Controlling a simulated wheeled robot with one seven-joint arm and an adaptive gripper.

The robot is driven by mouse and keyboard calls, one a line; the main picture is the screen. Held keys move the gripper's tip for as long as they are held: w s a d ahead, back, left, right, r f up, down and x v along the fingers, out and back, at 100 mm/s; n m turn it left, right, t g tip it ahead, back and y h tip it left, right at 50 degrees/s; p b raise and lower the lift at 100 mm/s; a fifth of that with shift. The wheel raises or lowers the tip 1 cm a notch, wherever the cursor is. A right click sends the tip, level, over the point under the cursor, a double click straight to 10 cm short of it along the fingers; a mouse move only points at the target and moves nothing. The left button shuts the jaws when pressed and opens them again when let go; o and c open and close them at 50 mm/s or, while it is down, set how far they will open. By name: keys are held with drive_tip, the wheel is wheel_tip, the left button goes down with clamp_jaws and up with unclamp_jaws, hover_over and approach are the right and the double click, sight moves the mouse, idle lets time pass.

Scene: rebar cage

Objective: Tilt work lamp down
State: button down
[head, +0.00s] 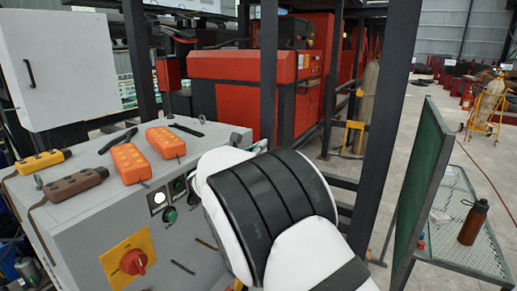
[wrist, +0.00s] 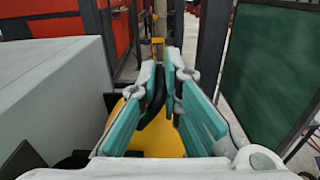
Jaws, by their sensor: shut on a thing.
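In the wrist view, my gripper (wrist: 164,75) has its two teal-padded fingers close together, with a dark curved piece (wrist: 156,104) between them. A yellow body (wrist: 164,138), which looks like the work lamp, lies below and behind the fingers. The dark piece appears to be part of the lamp, such as its handle or bracket. The fingers and gripper body cover much of the lamp, so its tilt cannot be read. In the head view my white and black arm hides the gripper and nearly all of the lamp.
A grey control cabinet (head: 85,215) with orange pendants (head: 130,163) and a red rotary switch (head: 133,262) stands left of my arm. A dark post (head: 385,130) and green panel (head: 425,190) stand to the right. A mesh table (head: 475,252) carries a brown bottle (head: 473,222).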

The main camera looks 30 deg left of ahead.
drive_tip(key=m+b, duration=0.1)
drive_tip(key=d+f+m+b, duration=0.1)
drive_tip(key=m, duration=0.1)
drive_tip(key=shift+d+f, duration=0.1)
drive_tip(key=shift+d, duration=0.1)
drive_tip(key=m+b, duration=0.1)
drive_tip(key=d+f+m+b, duration=0.1)
drive_tip(key=b, duration=0.1)
drive_tip(key=shift+f+m, duration=0.15)
drive_tip(key=shift+m, duration=0.25)
drive_tip(key=f+m+b, duration=0.1)
drive_tip(key=m+b, duration=0.1)
drive_tip(key=b, duration=0.1)
drive_tip(key=d+f+m+b, duration=0.1)
drive_tip(key=m+b, duration=0.2)
drive_tip(key=b, duration=0.1)
drive_tip(key=shift+s+f, duration=0.15)
drive_tip(key=shift+f, duration=0.1)
drive_tip(key=c, duration=1.7)
unclamp_jaws()
drive_tip(key=shift+d, duration=0.1)
